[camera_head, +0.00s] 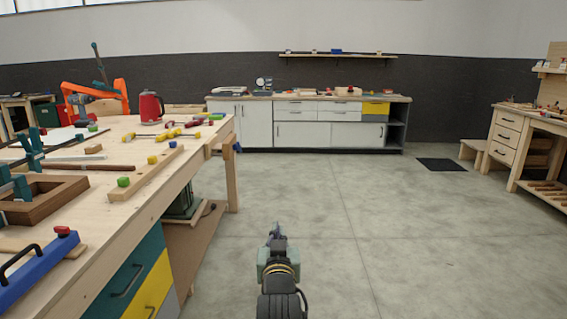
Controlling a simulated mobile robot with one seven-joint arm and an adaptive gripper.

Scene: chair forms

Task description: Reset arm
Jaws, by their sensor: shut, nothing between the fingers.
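My gripper (277,231) shows at the bottom centre of the head view, at the end of my arm. It points forward over the open floor, to the right of the wooden workbench (225,131). It is shut and holds nothing. It is apart from the bench and from everything on it.
The workbench on the left carries a red kettle (150,107), a blue plane-like tool (38,268), clamps and several small tools. White cabinets (300,134) stand at the back wall. A wooden drawer bench (508,138) stands at the right. The concrete floor (390,225) is clear.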

